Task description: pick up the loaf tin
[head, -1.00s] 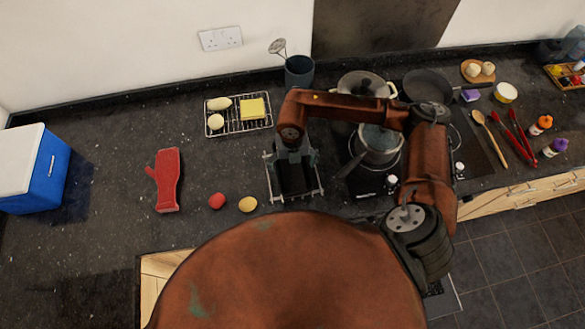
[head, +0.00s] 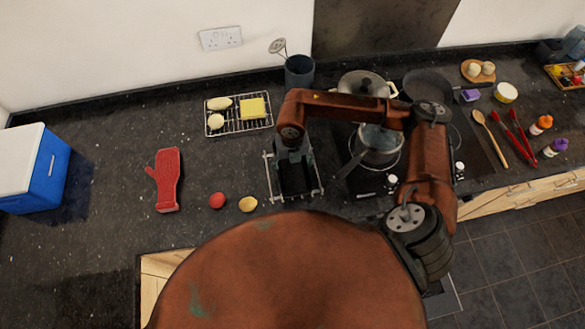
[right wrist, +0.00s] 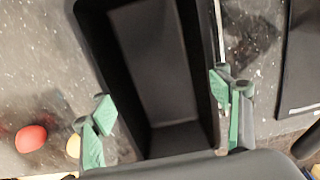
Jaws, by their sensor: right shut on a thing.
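The loaf tin (head: 296,181) is black, rectangular and empty. It sits at the middle of the counter, left of the hob, with thin metal rails along its two long sides. My right gripper (head: 294,158) is over the tin from above and hides its far part in the head view. In the right wrist view, the tin (right wrist: 155,60) lies between the green-padded fingers of my right gripper (right wrist: 160,100), one finger at each long side. The gripper is shut on the tin. I cannot tell whether the tin is clear of the counter. My left gripper is not in view.
A red oven mitt (head: 168,180), a red ball-like item (head: 217,200) and a yellow one (head: 248,204) lie left of the tin. A wire rack (head: 262,126) with food stands behind. A saucepan (head: 377,150) is close on the right. The counter's left part is mostly clear.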

